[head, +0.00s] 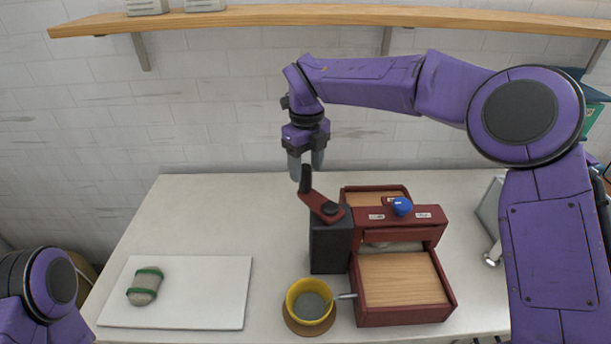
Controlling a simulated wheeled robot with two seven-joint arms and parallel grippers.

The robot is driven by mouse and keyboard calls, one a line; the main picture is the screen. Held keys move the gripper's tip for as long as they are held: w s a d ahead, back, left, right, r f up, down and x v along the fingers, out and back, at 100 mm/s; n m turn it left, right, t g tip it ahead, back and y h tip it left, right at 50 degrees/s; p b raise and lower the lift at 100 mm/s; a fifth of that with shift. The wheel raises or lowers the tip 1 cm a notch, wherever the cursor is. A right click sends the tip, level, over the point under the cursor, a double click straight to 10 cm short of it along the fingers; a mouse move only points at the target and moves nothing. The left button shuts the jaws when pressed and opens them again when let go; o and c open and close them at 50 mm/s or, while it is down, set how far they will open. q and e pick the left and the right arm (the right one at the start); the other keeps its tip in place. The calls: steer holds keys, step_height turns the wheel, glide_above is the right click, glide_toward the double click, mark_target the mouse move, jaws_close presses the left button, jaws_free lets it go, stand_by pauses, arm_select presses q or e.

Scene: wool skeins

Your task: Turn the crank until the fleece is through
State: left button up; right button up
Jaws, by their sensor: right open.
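A dark red machine (428,232) with wooden trays stands on the table, right of the middle. Its crank (318,202) sits at the left on a dark grey block, with a black upright handle (305,179). My right gripper (305,165) points down, open, its fingertips at the top of the handle; I cannot tell whether they touch it. A pale strip (392,246), possibly fleece or a roller, shows under the red crossbar; most of it is hidden. The front wooden tray (402,280) looks bare. My left gripper is out of view.
A yellow bowl (293,298) with grey contents and a utensil stands on a brown coaster by the machine's front left. A grey skein (146,287) with green bands lies on a white board (215,295) at left. A wooden shelf (300,15) spans the wall.

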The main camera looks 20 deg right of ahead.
mark_target(307, 179)
steer(key=f, duration=0.1)
steer(key=w+f, duration=0.1)
steer(key=f, duration=0.3)
steer(key=shift+w+f+p, duration=0.15)
steer(key=shift+w+p, duration=0.1)
steer(key=shift+p, duration=0.05)
steer(key=shift+s+r, duration=0.2)
steer(key=shift+s, duration=0.25)
steer(key=shift+c, duration=1.3)
jaws_close()
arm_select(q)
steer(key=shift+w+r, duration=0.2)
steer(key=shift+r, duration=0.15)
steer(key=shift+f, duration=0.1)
arm_select(e)
steer(key=shift+d, duration=0.15)
